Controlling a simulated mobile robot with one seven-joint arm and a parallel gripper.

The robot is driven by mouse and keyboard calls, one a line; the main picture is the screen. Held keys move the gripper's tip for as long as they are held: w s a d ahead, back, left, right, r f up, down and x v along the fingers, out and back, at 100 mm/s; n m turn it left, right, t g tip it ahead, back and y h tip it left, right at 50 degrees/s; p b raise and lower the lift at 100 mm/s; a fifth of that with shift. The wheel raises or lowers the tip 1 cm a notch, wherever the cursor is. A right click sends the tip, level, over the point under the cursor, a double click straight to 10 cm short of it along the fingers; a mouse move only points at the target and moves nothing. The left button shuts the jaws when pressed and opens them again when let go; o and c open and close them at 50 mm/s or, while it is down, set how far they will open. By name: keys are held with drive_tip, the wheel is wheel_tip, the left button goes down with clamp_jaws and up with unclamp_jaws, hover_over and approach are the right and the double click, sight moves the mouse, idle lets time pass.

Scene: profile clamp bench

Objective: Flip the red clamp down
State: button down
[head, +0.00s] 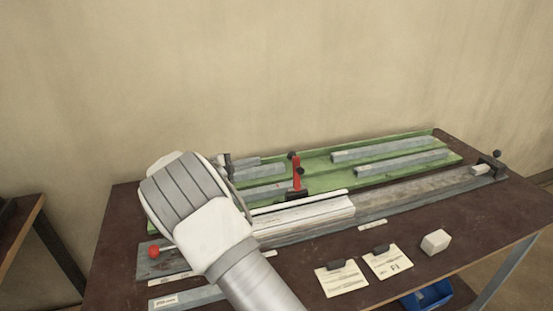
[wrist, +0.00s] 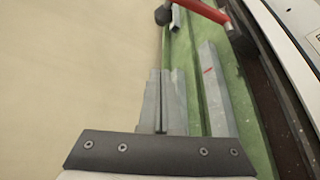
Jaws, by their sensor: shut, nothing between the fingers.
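The red clamp (head: 297,174) stands with its red lever upright on a dark base, behind the white profile (head: 303,216) in the head view. It has black knobs near its top. In the wrist view the red clamp (wrist: 204,10) is at the top edge, partly cut off, with a black tip at its left end. My gripper (wrist: 160,152) shows as a dark bar with screws at the bottom of the wrist view. It is shut, empty and apart from the clamp. In the head view my arm, left of the clamp, hides most of it.
A green tray (head: 325,181) holds several grey bars. A red ball knob (head: 153,251) is at the bench's left, and a black end stop (head: 489,163) at its right. Cards (head: 341,279), a white block (head: 436,241) and a blue bin (head: 428,296) are near the front.

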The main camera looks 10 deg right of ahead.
drive_tip(key=shift+w, duration=0.1)
idle(0.3)
drive_tip(key=w+d, duration=0.2)
drive_tip(key=d, duration=0.7)
drive_tip(key=shift+w+f, duration=0.15)
drive_tip(key=shift+w, duration=0.05)
drive_tip(key=shift+s+a+b, duration=0.1)
drive_tip(key=shift+b, duration=0.25)
drive_tip(key=shift+t, duration=0.3)
drive_tip(key=shift+s+b, duration=0.15)
drive_tip(key=shift+b, duration=0.3)
